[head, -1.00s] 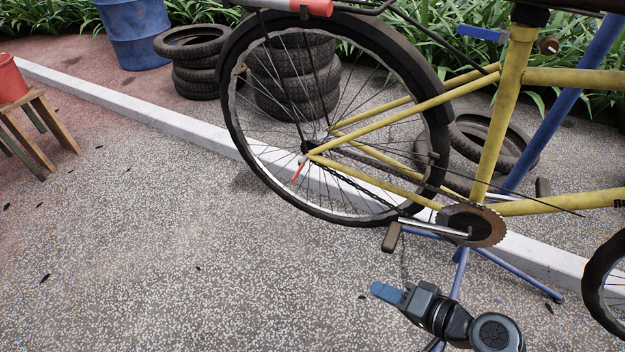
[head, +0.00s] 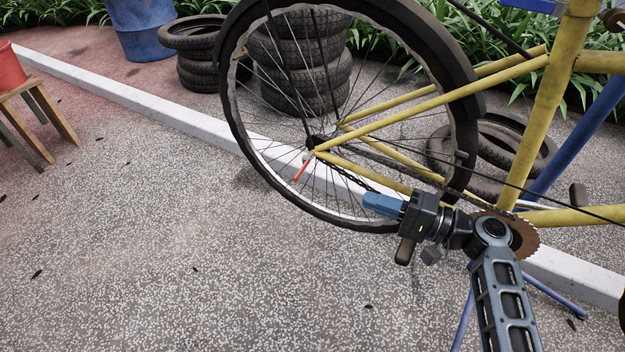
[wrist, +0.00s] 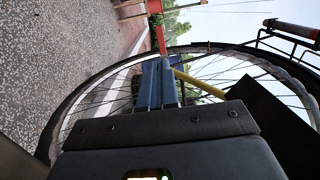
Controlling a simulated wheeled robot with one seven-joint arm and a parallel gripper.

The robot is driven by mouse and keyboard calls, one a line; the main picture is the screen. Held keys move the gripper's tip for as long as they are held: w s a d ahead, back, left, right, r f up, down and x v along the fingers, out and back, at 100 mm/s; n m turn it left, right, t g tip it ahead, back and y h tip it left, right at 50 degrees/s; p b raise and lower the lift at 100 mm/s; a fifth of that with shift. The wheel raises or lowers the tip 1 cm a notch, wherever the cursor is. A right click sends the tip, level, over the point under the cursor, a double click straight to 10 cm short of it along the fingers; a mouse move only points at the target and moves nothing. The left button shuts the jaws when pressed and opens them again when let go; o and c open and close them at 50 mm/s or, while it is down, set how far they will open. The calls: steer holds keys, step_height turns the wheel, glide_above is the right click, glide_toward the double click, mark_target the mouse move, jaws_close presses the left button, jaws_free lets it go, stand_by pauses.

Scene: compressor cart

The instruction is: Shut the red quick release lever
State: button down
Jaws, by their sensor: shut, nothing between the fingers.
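The red quick release lever (head: 301,171) sits at the rear wheel's hub and hangs down, slanting to the lower left, in the head view. In the wrist view the red lever (wrist: 161,40) shows just beyond my fingertips. My gripper (head: 367,203) has blue fingers, shut with nothing between them, pointing left. In the head view it is to the lower right of the lever, with a gap between them. The fingers also show in the wrist view (wrist: 157,82), where they hide part of the wheel and hub.
The yellow bicycle frame (head: 430,108) and rear wheel (head: 232,140) stand close behind my gripper. The pedal (head: 405,250) and rusty chainring (head: 522,236) are near my wrist. Stacked tyres (head: 300,65) stand behind. The paving at the lower left is clear.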

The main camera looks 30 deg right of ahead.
mark_target(299, 177)
steer(key=shift+a, duration=0.1)
steer(key=b+x, duration=0.1)
steer(key=x, duration=1.3)
steer(key=shift+b, duration=0.35)
